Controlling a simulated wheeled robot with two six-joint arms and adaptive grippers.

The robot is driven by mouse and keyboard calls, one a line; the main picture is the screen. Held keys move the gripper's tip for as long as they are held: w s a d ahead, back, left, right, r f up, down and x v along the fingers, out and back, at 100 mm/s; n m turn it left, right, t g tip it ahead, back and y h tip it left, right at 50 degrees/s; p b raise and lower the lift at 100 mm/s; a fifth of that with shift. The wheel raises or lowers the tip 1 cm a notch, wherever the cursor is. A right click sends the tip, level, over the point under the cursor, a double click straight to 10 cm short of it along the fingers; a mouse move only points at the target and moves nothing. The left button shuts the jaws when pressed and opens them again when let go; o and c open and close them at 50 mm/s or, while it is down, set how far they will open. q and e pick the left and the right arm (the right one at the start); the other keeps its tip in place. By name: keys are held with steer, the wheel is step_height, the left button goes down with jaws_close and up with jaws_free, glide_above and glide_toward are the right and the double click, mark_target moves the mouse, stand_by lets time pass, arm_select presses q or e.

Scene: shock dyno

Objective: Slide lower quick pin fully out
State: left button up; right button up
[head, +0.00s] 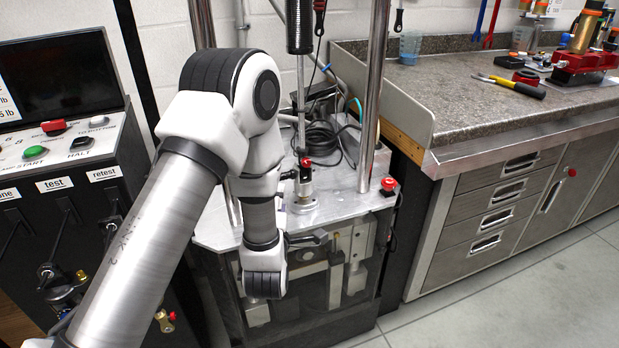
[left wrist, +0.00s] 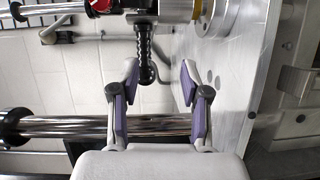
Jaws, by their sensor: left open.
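The lower quick pin (left wrist: 144,50) shows in the left wrist view as a black ribbed grip with a rounded end. It sticks out sideways from the metal lower mount (left wrist: 172,10), and its shank is hidden in the mount. In the head view, the lower mount (head: 304,187) stands on the machine's plate below a red part. My left gripper (left wrist: 158,72) is open and empty. Its purple-padded fingertips lie on either side of the pin's rounded end, with visible gaps. In the head view my own arm hides its fingers. My right gripper is not in view.
A chrome column (left wrist: 60,128) stands close to my left gripper, with the metal plate (left wrist: 232,75) beside it. A second column (head: 374,90) and a red button (head: 388,184) are at the right. Black cables (head: 325,140) lie behind. The control panel (head: 60,160) is at the left.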

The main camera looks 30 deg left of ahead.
mark_target(288, 175)
arm_select(q)
steer(key=w+a, duration=0.1)
steer(key=w+a+r, duration=0.1)
steer(key=w, duration=0.1)
steer(key=w+a+r, duration=0.1)
steer(key=w, duration=0.1)
steer(key=shift+w+a, duration=0.15)
steer(key=shift+a, duration=0.25)
steer(key=shift+w+f, duration=0.15)
steer(key=shift+w, duration=0.1)
jaws_close()
